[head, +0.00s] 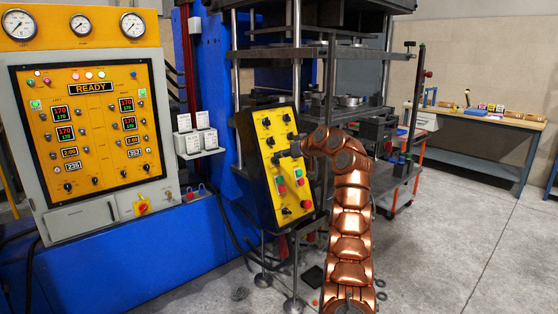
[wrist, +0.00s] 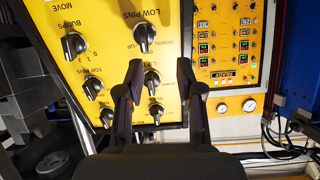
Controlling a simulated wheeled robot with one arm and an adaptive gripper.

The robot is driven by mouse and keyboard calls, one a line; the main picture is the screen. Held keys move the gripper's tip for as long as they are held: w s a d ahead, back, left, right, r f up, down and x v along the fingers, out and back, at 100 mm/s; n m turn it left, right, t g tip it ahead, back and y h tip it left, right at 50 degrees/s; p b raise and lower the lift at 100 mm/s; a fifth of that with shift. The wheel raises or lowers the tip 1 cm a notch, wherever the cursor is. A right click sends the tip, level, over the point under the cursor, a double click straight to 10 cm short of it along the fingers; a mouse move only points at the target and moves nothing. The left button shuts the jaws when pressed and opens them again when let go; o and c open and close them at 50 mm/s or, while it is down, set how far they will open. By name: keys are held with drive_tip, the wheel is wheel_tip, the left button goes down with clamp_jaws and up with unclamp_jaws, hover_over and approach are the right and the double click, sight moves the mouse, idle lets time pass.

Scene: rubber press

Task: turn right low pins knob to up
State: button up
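A yellow control box (head: 262,142) with black knobs, green and red buttons stands at the centre of the head view. In the wrist view its yellow face (wrist: 115,25) fills the upper left. A black knob (wrist: 145,37) sits beside the "LOW PINS" lettering, with "DOWN" and "UP" marks near it. My gripper (wrist: 159,68) is open in front of the panel, its two black fingers apart. Another black knob (wrist: 152,79) shows between the fingers; I cannot tell whether they touch it. In the head view my gripper (head: 291,149) is small and dark, close to the panel face.
A knob (wrist: 74,44) marked "BUMPS" and a knob (wrist: 93,88) by "TOP PINS" lie to the left in the wrist view. A larger control cabinet (head: 30,150) stands left. The press frame (head: 296,50) rises behind the box. Open floor (head: 460,240) lies right.

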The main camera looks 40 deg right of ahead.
sight(279, 162)
drive_tip(key=shift+t, duration=0.3)
drive_tip(key=w+f+p, duration=0.1)
drive_tip(key=w+d+f+p, duration=0.1)
drive_tip(key=w+d+f, duration=0.1)
drive_tip(key=shift+w+p, duration=0.4)
drive_tip(key=shift+w+f, duration=0.35)
drive_tip(key=shift+w, duration=0.25)
clamp_jaws()
